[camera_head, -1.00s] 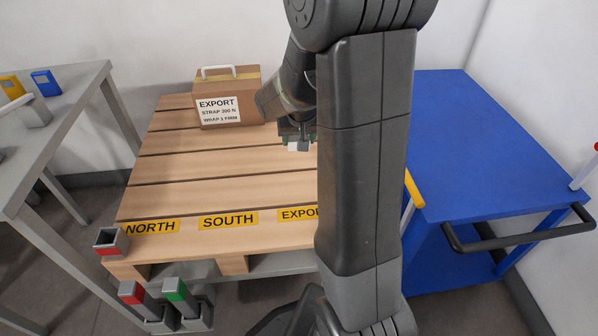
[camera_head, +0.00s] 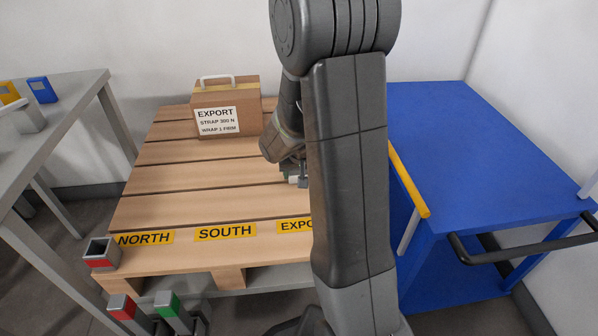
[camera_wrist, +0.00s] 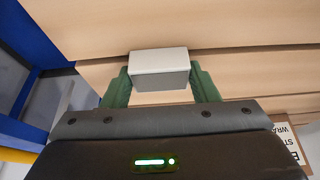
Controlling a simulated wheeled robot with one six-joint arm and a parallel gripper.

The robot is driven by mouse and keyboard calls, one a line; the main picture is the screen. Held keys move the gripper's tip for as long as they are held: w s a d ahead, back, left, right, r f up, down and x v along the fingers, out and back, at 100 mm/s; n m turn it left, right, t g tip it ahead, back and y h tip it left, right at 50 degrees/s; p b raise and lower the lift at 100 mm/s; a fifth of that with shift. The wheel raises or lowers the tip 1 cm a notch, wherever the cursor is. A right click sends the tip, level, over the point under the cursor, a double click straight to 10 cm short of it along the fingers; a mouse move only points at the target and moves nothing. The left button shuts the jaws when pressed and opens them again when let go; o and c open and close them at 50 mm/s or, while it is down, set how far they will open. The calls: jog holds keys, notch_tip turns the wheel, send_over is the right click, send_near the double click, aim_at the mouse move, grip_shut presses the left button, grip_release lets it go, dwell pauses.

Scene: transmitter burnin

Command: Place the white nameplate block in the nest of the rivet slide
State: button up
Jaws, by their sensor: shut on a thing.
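My gripper (camera_wrist: 160,85) is shut on the white nameplate block (camera_wrist: 159,60). In the wrist view the block sits between the two green fingers, with the pallet boards behind it. In the head view the block (camera_head: 293,180) shows as a small pale piece just left of my arm, above the pallet. The gripper itself is mostly hidden there by my arm. I cannot make out the rivet slide or its nest in either view.
A wooden pallet (camera_head: 190,178) carries yellow labels along its front and a cardboard box (camera_head: 228,108) marked EXPORT at the back. A blue cart (camera_head: 470,150) with a yellow bar stands right. A grey table (camera_head: 60,110) stands left. Red and green posts stand at front left.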

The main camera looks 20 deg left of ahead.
jog(key=o, duration=1)
